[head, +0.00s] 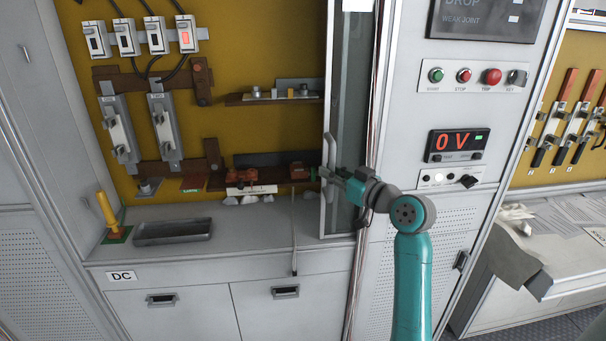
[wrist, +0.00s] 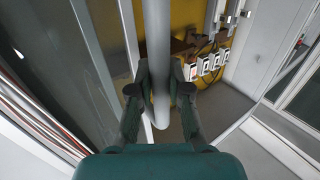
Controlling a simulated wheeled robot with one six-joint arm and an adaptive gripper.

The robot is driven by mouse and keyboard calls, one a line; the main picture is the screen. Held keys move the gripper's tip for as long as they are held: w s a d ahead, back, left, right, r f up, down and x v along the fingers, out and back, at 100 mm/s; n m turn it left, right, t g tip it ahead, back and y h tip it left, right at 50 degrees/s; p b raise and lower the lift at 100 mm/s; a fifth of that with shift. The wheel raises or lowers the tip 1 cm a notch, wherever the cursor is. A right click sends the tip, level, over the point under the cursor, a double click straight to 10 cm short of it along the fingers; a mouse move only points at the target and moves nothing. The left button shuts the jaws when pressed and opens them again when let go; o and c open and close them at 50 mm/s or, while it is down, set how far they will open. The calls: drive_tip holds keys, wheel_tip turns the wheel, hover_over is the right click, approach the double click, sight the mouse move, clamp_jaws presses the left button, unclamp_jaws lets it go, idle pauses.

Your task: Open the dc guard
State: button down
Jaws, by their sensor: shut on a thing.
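The DC guard (head: 350,85) is a tall, narrow-looking glass panel in a pale frame. It stands at the right side of the DC bay, seen nearly edge-on in the head view. Its handle (head: 331,150) is a vertical grey bar on the frame's left edge. My gripper (head: 327,175) reaches it from the right and is shut around the lower part of the bar. In the wrist view the handle (wrist: 158,45) runs down between my two fingers, with the glass to its left. The bay's yellow back panel is uncovered in the head view.
The bay holds fuse holders (head: 118,127), a grey tray (head: 172,231), a yellow-handled tool (head: 107,211) and a thin rod (head: 294,235). A control panel (head: 458,145) reading 0 V is to the right. A bench with papers (head: 565,225) is at far right.

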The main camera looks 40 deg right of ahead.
drive_tip(key=shift+s+d, duration=0.8)
drive_tip(key=shift+d, duration=0.3)
drive_tip(key=c, duration=1.1)
unclamp_jaws()
drive_tip(key=s, duration=1.2)
drive_tip(key=shift+a, duration=0.25)
